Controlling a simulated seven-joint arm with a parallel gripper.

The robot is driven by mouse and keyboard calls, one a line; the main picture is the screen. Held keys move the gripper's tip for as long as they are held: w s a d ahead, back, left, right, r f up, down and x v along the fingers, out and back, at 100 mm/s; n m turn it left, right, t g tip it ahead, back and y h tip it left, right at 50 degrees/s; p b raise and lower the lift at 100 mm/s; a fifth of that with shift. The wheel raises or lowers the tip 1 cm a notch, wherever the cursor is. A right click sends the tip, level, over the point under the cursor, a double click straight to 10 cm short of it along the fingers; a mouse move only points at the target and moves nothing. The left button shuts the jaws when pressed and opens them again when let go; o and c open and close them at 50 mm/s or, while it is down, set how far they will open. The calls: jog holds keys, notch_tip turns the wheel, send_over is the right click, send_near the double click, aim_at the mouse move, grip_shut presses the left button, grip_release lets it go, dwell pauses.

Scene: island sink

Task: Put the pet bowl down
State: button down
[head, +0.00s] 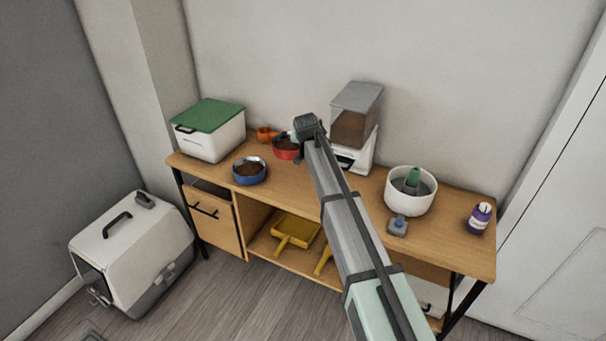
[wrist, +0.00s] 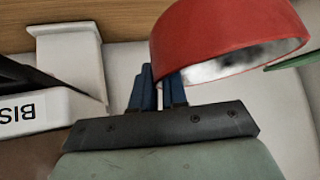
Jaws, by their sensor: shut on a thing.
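The red pet bowl (head: 287,152) is at the back of the wooden desk, left of my gripper's end. In the wrist view the red bowl (wrist: 215,35) is large, tilted, with a silvery inside. My gripper (head: 303,140) is shut on the bowl's rim; its dark blue fingers (wrist: 160,85) meet the bowl's edge in the wrist view. I cannot tell whether the bowl's base touches the desk. A second, blue bowl (head: 249,178) with brown contents stands on the desk, nearer the front left.
On the desk (head: 290,185) are a white bin with green lid (head: 207,115), an orange item (head: 265,134), a food dispenser (head: 355,125), a white pot (head: 409,205) and a purple bottle (head: 479,218). A pet carrier (head: 135,250) stands on the floor at left.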

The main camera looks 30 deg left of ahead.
notch_tip(320, 180, down, 13)
jog(key=shift+f, duration=0.1)
jog(key=c, duration=1.2)
grip_release()
jog(key=shift+o, duration=0.2)
jog(key=v, duration=1.2)
